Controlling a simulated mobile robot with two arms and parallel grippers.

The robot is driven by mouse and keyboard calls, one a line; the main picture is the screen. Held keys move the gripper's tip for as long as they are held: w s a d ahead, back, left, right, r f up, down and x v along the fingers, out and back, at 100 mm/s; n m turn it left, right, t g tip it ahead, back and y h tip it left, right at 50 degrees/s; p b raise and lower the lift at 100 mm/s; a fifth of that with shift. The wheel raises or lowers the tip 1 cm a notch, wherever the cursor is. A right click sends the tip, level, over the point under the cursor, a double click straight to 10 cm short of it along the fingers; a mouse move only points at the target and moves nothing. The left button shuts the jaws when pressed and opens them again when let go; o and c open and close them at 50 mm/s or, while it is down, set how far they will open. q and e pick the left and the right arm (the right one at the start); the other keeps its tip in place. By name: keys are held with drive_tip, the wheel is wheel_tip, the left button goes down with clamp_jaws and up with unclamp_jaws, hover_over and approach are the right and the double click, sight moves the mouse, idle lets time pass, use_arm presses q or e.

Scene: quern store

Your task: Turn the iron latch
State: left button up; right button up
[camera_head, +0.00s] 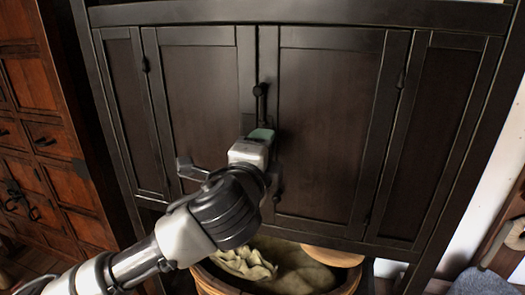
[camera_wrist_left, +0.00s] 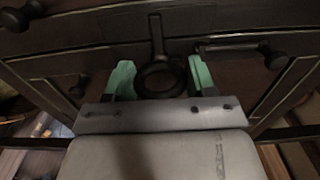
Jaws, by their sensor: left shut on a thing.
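The iron latch is dark, with a round ring end and a straight stem, in the left wrist view (camera_wrist_left: 160,78). In the head view a dark upright piece of it (camera_head: 260,106) shows at the seam between two cabinet doors, above my gripper. My left gripper (camera_head: 262,134) has green fingertips and is at that seam. In the left wrist view the gripper (camera_wrist_left: 160,76) is shut on the latch ring, one finger on each side. The head view hides the ring behind the gripper. My right gripper is not in view.
The dark wooden cabinet (camera_head: 330,125) fills the middle, both doors shut. A small knob (camera_head: 277,197) sits low by the seam. Below stands a wooden tub (camera_head: 330,285) with pale cloth-like contents (camera_head: 245,262). A reddish chest of drawers (camera_head: 30,130) stands at the left.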

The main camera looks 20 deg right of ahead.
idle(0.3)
use_arm(q)
drive_tip(key=o, duration=0.9)
drive_tip(key=shift+s+a+f, duration=0.1)
drive_tip(key=shift+s+a, duration=0.1)
drive_tip(key=shift+s, duration=0.1)
drive_tip(key=b+v, duration=0.4)
drive_tip(key=v, duration=0.6)
drive_tip(key=shift+a, duration=0.1)
